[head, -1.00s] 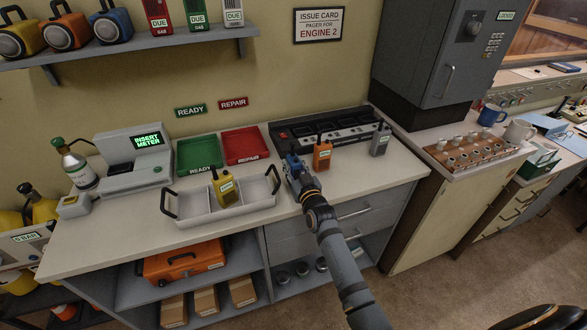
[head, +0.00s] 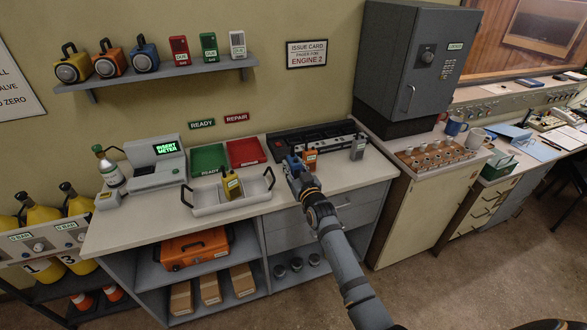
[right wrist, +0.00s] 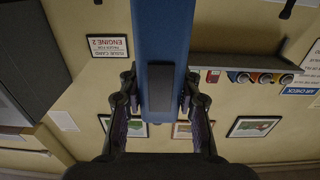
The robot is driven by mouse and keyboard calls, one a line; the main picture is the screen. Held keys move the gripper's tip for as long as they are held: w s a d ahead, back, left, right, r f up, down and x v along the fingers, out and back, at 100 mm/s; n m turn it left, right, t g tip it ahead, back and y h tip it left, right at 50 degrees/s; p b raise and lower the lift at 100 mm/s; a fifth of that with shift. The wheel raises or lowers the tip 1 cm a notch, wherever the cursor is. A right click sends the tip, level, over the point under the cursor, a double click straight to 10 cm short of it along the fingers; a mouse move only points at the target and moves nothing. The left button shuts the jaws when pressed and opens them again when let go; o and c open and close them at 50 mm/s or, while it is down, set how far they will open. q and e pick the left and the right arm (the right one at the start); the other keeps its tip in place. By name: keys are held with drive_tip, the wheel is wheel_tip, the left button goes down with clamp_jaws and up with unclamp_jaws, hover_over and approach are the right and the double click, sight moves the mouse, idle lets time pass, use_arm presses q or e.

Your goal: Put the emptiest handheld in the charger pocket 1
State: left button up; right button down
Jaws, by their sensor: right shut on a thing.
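My right gripper (head: 295,172) is shut on a blue handheld (right wrist: 170,40), which fills the middle of the right wrist view between the fingers. In the head view it is just left of an orange handheld (head: 310,161) and partly overlaps it. A grey handheld (head: 357,149) stands upright on the counter to the right. A yellow handheld (head: 232,186) stands in a white divided tray (head: 204,208). The black charger (head: 283,143) lies along the back of the counter, behind the gripper; its pocket numbers are too small to read. Charge readings on the handhelds are not legible. My left gripper is out of view.
Green READY (head: 207,158) and red REPAIR (head: 246,152) trays lie left of the charger. A meter station reading INSERT METER (head: 155,165) is further left. A grey cabinet (head: 403,70) rises right of the charger. Bare counter (head: 345,175) lies right of the gripper.

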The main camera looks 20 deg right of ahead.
drive_tip(key=shift+f, duration=0.3)
drive_tip(key=shift+s+a+f+b, duration=0.1)
drive_tip(key=shift+s+f+b, duration=0.2)
drive_tip(key=shift+s+f, duration=0.4)
use_arm(q)
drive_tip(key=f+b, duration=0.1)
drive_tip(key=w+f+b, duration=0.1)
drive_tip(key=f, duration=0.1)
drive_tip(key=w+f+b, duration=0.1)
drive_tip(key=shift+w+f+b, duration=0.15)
drive_tip(key=shift+b, duration=0.25)
use_arm(e)
drive_tip(key=s+a+f, duration=0.1)
drive_tip(key=s+f, duration=0.4)
drive_tip(key=s, duration=0.5)
drive_tip(key=s+a+f, duration=0.2)
drive_tip(key=s+f, duration=0.3)
drive_tip(key=s, duration=0.5)
drive_tip(key=shift+s+f, duration=0.1)
